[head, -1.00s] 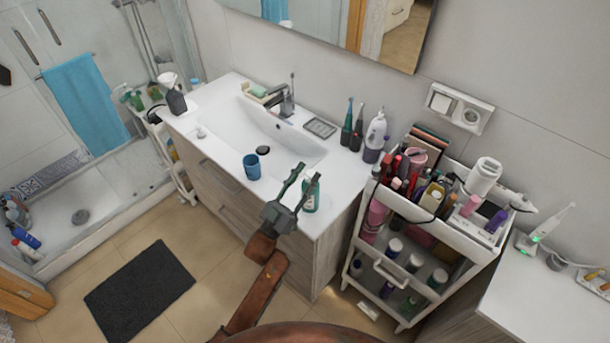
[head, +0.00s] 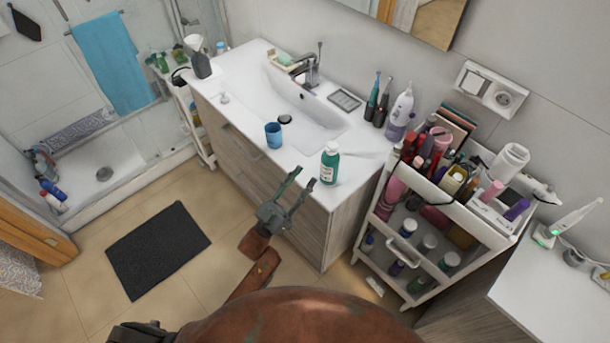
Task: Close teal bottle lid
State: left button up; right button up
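The teal bottle (head: 329,167) stands upright near the front edge of the white sink counter. A white cap shows on its top; I cannot tell whether it is fully shut. My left gripper (head: 296,187) is open and empty. Its two fingers point up toward the counter, and it sits to the left of and below the bottle in the head view, apart from it.
A blue cup (head: 273,135) stands left of the bottle by the basin (head: 300,112). A cart (head: 408,252) crowded with cosmetics stands to the right. Dark electric toothbrushes (head: 376,103) and a white-purple bottle (head: 400,112) stand behind.

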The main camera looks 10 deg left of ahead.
aim_at(327, 149)
pick_arm(q)
jog(key=shift+o, duration=0.8)
jog(key=shift+r, duration=0.1)
jog(key=shift+o, duration=0.4)
jog(key=r, duration=0.1)
jog(key=w+d+r+g+p, duration=0.1)
jog(key=p, duration=0.1)
jog(key=shift+w+d+r+g+y, duration=0.2)
jog(key=shift+d+r+g+y, duration=0.1)
jog(key=shift+r, duration=0.1)
jog(key=shift+y, duration=0.4)
jog(key=shift+x, duration=4.2)
jog(key=shift+a, duration=0.15)
jog(key=shift+c, duration=0.4)
